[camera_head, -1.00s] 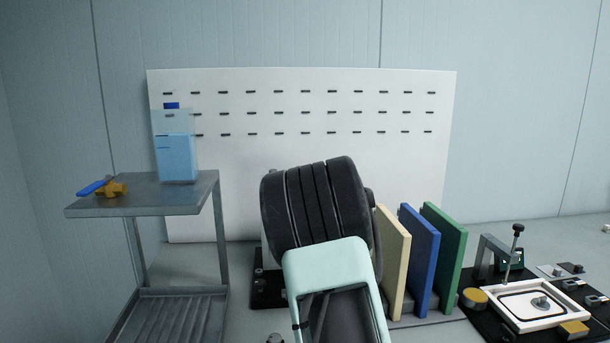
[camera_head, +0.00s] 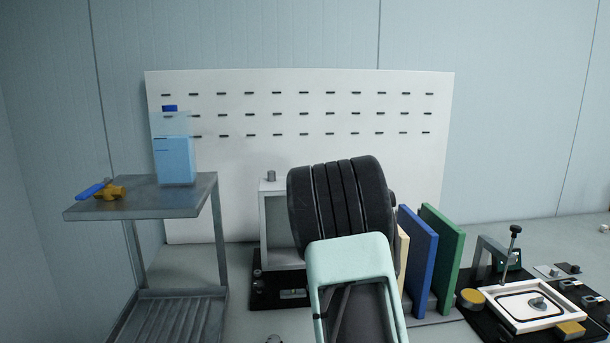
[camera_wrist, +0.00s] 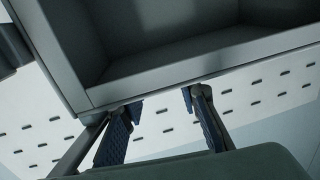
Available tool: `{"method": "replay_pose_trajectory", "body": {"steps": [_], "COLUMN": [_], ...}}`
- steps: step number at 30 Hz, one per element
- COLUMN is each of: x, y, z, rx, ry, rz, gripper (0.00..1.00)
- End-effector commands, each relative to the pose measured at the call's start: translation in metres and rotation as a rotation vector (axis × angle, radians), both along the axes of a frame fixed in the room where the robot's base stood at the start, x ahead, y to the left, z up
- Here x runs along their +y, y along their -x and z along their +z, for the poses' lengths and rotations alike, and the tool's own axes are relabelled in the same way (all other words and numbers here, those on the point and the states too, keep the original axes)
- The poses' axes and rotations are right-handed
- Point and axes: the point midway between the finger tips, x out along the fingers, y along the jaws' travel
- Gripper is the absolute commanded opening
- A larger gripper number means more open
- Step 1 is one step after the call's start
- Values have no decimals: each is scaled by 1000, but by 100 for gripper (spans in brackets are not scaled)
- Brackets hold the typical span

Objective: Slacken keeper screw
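A pale grey box-like fixture (camera_head: 276,226) stands on a black base behind my arm, with its right part hidden. I cannot tell whether that is the keeper screw. The wrist view shows a grey open-fronted box (camera_wrist: 190,55) close up, tilted across the upper picture. My gripper (camera_wrist: 160,102) is open, with its two blue-padded fingers spread just below the box's edge and nothing seen between them. In the head view my gripper is hidden behind my arm.
Cream, blue (camera_head: 416,258) and green panels stand upright to the right of my arm. Further right is a black board with a white framed tray (camera_head: 506,318). A metal cart (camera_head: 150,201) at left holds a blue bottle (camera_head: 175,160). A white slotted panel (camera_head: 230,90) stands behind.

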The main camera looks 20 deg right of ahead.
Motion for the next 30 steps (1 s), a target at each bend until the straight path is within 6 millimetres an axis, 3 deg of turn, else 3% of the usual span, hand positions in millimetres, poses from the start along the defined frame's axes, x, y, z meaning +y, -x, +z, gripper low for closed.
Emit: {"method": "replay_pose_trajectory", "body": {"steps": [14,30], "x": [2,8], "y": [-1,-2], "z": [-2,0], "rx": [1,1], "ry": [-1,1], "rz": [-14,-183], "gripper": [36,36]}}
